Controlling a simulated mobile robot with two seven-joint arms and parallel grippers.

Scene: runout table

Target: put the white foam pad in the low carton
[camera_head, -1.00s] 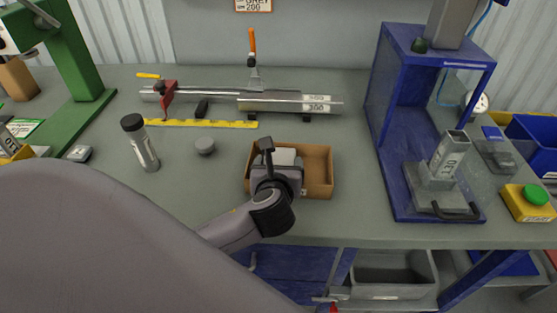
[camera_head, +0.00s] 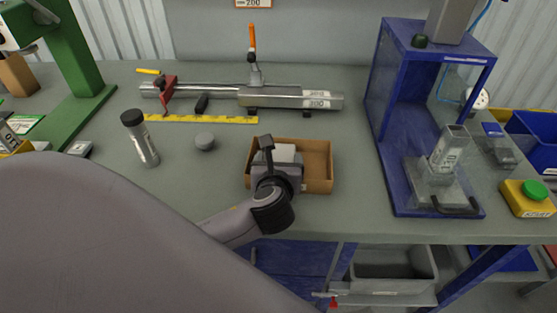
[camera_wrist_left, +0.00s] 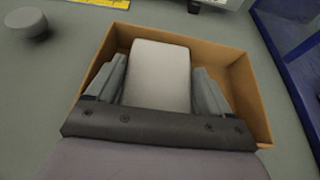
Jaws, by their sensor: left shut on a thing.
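The low carton (camera_head: 318,166) is an open brown box near the front middle of the grey table. My left gripper (camera_head: 280,158) reaches over and into its left half. The white foam pad (camera_wrist_left: 160,72) is between the two grey fingers of my left gripper (camera_wrist_left: 158,88) in the left wrist view, and the gripper is shut on it. The pad lies within the carton walls (camera_wrist_left: 253,95) as seen from the wrist. I cannot tell whether it touches the carton floor. In the head view only a little of the pad (camera_head: 284,150) shows. My right gripper is not in view.
A round grey puck (camera_head: 205,141) and a black-capped bottle (camera_head: 141,140) stand left of the carton. A yellow ruler (camera_head: 205,119) lies behind. A blue press frame (camera_head: 393,150) stands to the right. The carton's right half is empty.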

